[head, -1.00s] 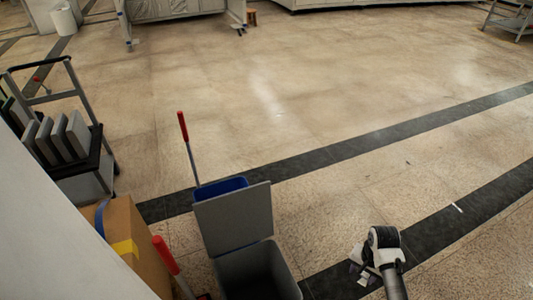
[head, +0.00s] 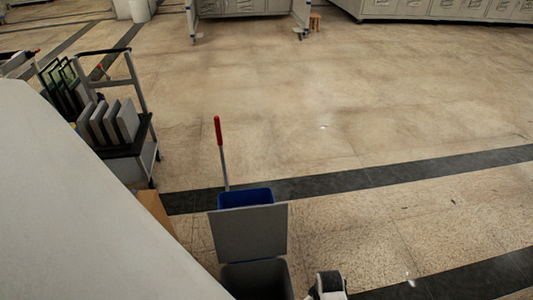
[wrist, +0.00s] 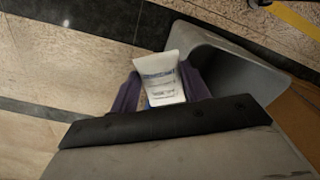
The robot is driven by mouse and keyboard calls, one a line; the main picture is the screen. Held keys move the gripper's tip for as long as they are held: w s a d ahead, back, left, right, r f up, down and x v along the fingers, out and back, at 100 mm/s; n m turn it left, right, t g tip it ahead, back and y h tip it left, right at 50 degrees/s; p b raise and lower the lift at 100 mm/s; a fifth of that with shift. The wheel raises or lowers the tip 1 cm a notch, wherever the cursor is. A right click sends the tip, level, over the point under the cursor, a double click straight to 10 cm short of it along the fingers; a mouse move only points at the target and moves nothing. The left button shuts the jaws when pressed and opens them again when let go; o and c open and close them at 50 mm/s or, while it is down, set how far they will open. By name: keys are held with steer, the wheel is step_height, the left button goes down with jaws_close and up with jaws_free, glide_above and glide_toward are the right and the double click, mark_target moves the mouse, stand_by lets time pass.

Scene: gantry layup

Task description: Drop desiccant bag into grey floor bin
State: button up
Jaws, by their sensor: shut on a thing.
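The desiccant bag (wrist: 160,77) is a small white packet with blue print. In the wrist view my gripper (wrist: 158,90) is shut on it, a dark purple finger on each side. The grey floor bin (head: 257,279) is at the bottom of the head view, its grey lid (head: 249,232) raised at the back. In the wrist view a grey open-topped container (wrist: 225,75), which looks like this bin, lies just right of and beyond the bag. The bag is not visible in the head view, where only part of my arm shows right of the bin.
A blue bin (head: 246,197) with a red-handled tool (head: 218,135) stands behind the grey bin. A cardboard box (head: 157,213) is to its left, partly hidden by a pale grey surface. A cart (head: 127,150) with grey panels stands farther left.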

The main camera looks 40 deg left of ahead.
steer(key=s+a+r+n+p, duration=0.2)
steer(key=s+a+n, duration=0.2)
steer(key=a+n, duration=0.5)
steer(key=s+a+r+n+p, duration=0.1)
steer(key=s+a+n, duration=0.2)
steer(key=a+n, duration=0.6)
step_height(320, 180, down, 6)
steer(key=b, duration=0.5)
steer(key=shift+r, duration=0.25)
steer(key=o, duration=1.1)
steer(key=shift+c, duration=0.2)
step_height(320, 180, up, 14)
steer(key=shift+b, duration=0.4)
